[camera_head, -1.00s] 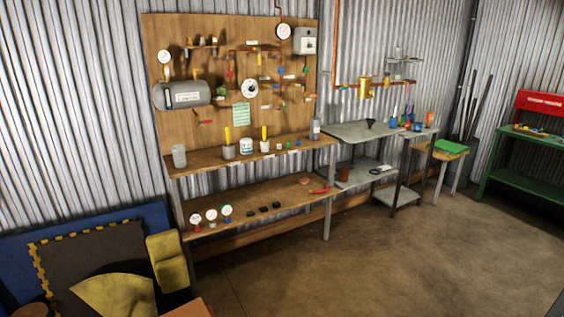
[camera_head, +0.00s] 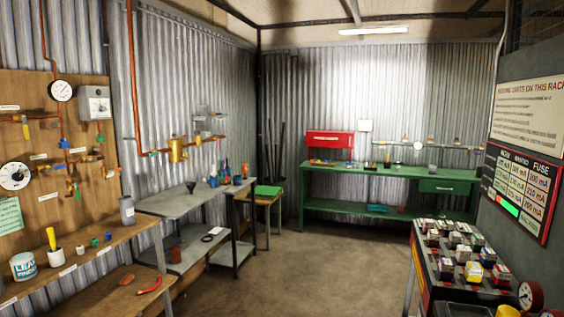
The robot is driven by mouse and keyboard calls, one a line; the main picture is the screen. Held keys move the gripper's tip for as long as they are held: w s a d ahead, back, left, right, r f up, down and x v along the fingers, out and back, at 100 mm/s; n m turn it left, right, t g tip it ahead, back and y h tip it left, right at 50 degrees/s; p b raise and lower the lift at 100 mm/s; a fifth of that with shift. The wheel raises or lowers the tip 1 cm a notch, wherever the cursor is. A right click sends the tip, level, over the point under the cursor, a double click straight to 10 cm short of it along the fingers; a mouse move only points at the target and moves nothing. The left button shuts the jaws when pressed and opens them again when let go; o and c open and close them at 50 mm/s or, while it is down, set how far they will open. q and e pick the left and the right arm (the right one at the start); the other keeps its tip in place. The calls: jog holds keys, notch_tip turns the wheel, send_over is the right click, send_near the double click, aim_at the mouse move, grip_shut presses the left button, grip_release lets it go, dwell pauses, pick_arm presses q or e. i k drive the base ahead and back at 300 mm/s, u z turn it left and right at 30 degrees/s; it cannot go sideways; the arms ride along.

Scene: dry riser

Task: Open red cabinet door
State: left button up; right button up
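A red cabinet (camera_head: 330,139) with pale lettering on its front is at the far wall, above the left part of a green workbench (camera_head: 390,172). Its front looks closed, but it is small and far off, so a handle or hinge cannot be made out. Neither of my grippers is in view.
Bare floor (camera_head: 300,262) runs through the middle to the green workbench. A grey metal table (camera_head: 170,202) and a wooden shelf (camera_head: 120,238) stand along the left. A rack with several small boxes (camera_head: 455,245) stands at the right front, below wall boards (camera_head: 525,185).

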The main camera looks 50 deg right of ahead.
aim_at(333, 139)
jog(key=z, duration=1.35)
jog(key=i, duration=1.95)
jog(key=z, duration=1.15)
jog(key=i, duration=4.6)
jog(key=u, duration=0.75)
jog(key=k, duration=0.5)
jog(key=z, duration=0.15)
